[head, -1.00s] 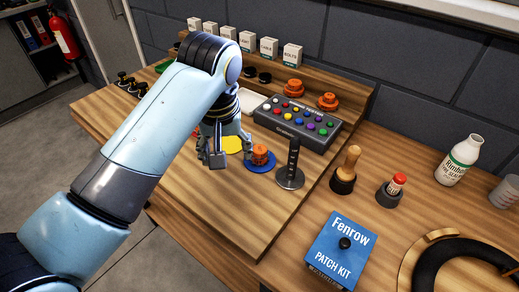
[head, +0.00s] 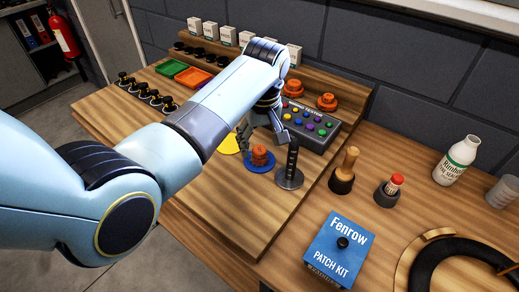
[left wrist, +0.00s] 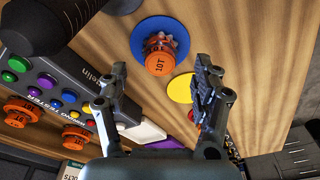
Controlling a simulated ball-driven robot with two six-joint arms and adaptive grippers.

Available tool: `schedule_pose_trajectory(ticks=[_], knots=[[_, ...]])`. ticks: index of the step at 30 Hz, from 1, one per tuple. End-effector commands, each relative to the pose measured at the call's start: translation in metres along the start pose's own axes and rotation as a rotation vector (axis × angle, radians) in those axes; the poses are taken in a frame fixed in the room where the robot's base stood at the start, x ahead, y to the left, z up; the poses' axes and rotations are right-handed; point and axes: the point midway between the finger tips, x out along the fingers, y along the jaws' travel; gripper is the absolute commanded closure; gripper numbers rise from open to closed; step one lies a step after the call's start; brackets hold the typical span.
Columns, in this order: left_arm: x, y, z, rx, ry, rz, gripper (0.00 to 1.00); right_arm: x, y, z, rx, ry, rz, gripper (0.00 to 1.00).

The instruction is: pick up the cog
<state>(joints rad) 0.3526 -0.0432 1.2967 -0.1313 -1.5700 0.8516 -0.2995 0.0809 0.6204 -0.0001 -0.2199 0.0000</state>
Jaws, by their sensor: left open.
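An orange cog (head: 259,155) sits on a blue disc (head: 262,169) on the wooden bench board. In the left wrist view the cog (left wrist: 160,60), marked 10T, lies on the blue disc (left wrist: 178,32) ahead of the fingers. My left gripper (head: 263,137) is open and empty, just behind and above the cog in the head view. In the left wrist view its fingertips (left wrist: 161,72) are apart, with the cog showing between and beyond them. Two other orange cogs (head: 327,102) (head: 294,87) sit on the raised shelf. My right gripper is not in view.
A black upright handle on a round base (head: 290,177) stands close right of the blue disc. A yellow disc (head: 229,145) lies to its left. A grey tester box with coloured buttons (head: 318,127) is behind. A blue patch kit box (head: 341,249) stands at front right.

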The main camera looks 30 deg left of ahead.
Motion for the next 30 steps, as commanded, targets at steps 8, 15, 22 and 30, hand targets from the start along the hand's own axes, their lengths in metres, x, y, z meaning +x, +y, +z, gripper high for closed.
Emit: schedule_pose_trajectory(ticks=[8, 15, 22, 30], knots=[[0.024, 0.000, 0.000, 0.000, 0.001, 0.000, 0.34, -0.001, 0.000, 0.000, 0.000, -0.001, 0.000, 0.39], [0.023, 0.000, 0.000, 0.000, 0.001, 0.000, 0.46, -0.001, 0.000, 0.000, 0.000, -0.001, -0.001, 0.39], [0.023, 0.000, 0.001, 0.000, 0.001, 0.000, 0.76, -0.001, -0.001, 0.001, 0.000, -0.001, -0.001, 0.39], [0.023, 0.000, 0.001, 0.001, 0.001, 0.001, 0.88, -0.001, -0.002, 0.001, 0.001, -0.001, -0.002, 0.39]])
